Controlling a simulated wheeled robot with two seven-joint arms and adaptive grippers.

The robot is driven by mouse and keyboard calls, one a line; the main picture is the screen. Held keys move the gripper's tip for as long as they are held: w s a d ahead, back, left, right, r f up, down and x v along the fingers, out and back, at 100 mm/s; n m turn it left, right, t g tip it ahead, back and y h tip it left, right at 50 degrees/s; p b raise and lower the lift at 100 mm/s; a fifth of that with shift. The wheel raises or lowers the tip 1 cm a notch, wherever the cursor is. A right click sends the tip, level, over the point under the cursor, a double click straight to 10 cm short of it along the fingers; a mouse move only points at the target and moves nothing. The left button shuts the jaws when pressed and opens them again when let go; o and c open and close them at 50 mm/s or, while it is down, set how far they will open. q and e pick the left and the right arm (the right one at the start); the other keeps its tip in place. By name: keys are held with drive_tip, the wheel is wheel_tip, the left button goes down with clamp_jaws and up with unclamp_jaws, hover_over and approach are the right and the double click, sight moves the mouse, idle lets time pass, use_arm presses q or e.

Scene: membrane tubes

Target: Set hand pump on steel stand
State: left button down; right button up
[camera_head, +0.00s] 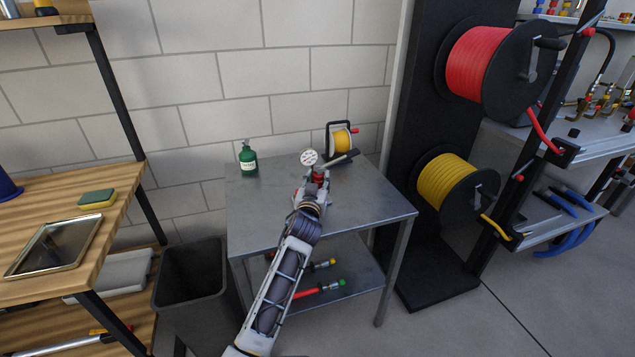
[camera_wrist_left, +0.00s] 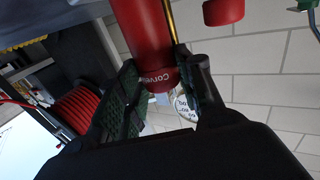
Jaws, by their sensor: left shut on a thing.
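The hand pump (camera_head: 318,177) has a red body, a round white gauge and a dark lever reaching to the right. My left gripper (camera_head: 314,187) is shut on it over the steel stand (camera_head: 255,205), a grey metal table with a lower shelf. In the left wrist view the pump's red lettered cylinder (camera_wrist_left: 143,30) is between the green-padded fingers of my gripper (camera_wrist_left: 163,90). Part of the gauge (camera_wrist_left: 184,106) shows behind a finger. I cannot tell whether the pump's base touches the stand, as my gripper hides it. My right gripper is not in view.
A green bottle (camera_head: 248,159) stands at the stand's back left, and a small yellow reel (camera_head: 340,140) at the back, close behind the pump. A dark bin (camera_head: 196,282) is left of the stand; a rack with red and yellow reels (camera_head: 447,190) is right. The stand's front right is clear.

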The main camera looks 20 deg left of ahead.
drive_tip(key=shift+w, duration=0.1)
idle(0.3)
use_arm(q)
drive_tip(key=c, duration=0.9)
unclamp_jaws()
drive_tip(key=shift+c, duration=0.2)
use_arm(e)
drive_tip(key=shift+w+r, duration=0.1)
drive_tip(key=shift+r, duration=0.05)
